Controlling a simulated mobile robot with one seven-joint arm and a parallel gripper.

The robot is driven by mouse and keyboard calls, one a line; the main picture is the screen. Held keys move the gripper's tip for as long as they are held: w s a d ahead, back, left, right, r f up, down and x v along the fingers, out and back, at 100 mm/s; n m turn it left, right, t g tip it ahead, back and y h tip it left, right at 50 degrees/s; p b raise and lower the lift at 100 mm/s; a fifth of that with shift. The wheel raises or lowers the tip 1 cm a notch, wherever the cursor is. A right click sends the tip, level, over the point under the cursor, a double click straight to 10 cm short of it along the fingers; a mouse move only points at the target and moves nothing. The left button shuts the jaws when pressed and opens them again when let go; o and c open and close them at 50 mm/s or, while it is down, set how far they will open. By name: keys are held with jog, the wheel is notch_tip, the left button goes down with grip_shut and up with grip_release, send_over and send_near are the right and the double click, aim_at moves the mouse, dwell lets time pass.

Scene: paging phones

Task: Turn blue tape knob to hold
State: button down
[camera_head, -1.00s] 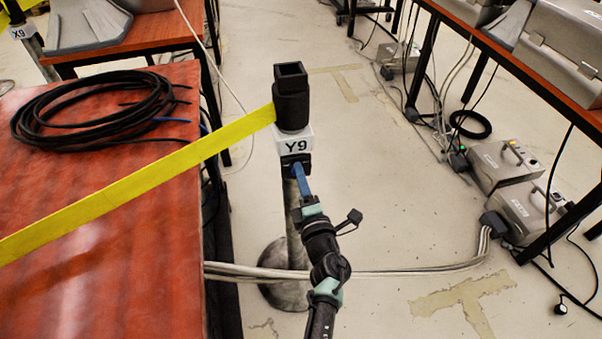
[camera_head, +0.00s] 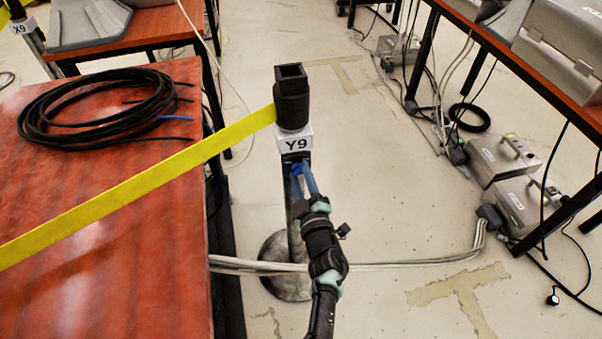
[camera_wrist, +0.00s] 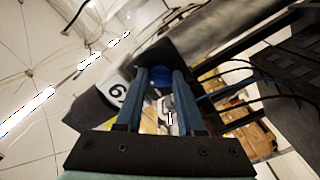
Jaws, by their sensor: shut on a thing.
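The post (camera_head: 292,215) stands upright on a round base, with a white block marked Y9 (camera_head: 296,142) and a black tape head (camera_head: 292,97) on top. The blue knob (camera_wrist: 160,76) shows between my fingertips in the wrist view, below the black head. My gripper (camera_head: 300,166) reaches the post just under the Y9 block. In the wrist view my gripper (camera_wrist: 160,72) has its two blue fingers on either side of the knob, shut on it. The knob's turn position cannot be read.
A yellow tape (camera_head: 140,184) runs from the black head to the lower left, above a red table (camera_head: 110,235) with a coil of black cable (camera_head: 98,108). White cables (camera_head: 400,267) cross the floor behind my arm. Grey metal boxes (camera_head: 503,160) stand at the right.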

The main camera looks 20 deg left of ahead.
jog(key=shift+m, duration=0.5)
jog(key=c, duration=0.5)
grip_release()
jog(key=shift+s, duration=0.1)
jog(key=p+v, duration=0.6)
jog(key=v, duration=0.6)
jog(key=shift+s+d, duration=0.25)
jog(key=shift+s, duration=0.05)
